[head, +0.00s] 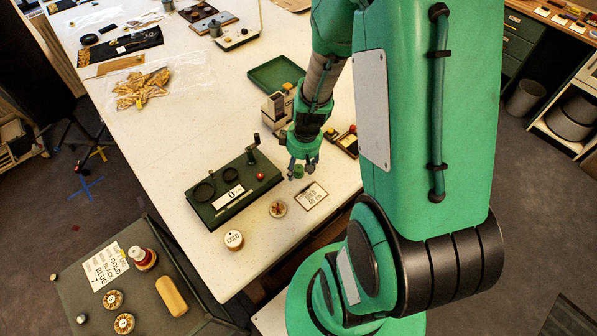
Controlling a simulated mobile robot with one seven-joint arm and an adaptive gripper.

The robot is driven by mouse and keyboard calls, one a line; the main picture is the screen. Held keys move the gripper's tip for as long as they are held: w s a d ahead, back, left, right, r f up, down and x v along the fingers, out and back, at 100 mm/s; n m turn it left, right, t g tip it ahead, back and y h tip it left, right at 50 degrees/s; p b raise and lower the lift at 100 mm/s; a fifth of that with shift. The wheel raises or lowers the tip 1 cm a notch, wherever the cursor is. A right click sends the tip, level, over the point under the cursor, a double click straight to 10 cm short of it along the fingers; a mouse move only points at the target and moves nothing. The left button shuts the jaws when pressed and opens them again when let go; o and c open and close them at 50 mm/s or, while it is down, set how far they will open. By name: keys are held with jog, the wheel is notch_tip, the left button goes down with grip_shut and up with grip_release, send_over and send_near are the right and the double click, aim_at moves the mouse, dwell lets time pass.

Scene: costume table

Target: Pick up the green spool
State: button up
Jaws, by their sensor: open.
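A small green piece (298,171), which looks like the green spool, is low between the fingers of my gripper (301,169), above or on the white table. My gripper points down and its fingers are open around or just over the green piece. The fingers partly hide it, and I cannot tell whether they touch it. It is just right of the dark green winding device (215,209) and up-left of the card reading GOLD 40 cm (312,196).
A small round reel (278,209) and a white round GOLD container (234,240) stand near the front edge. A beige machine (275,108) and a green tray (263,80) are behind my gripper. A small box (347,143) holds red and yellow pieces. A dark cart (150,295) stands lower left.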

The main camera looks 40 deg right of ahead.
jog(key=shift+f, duration=0.65)
jog(key=c, duration=0.9)
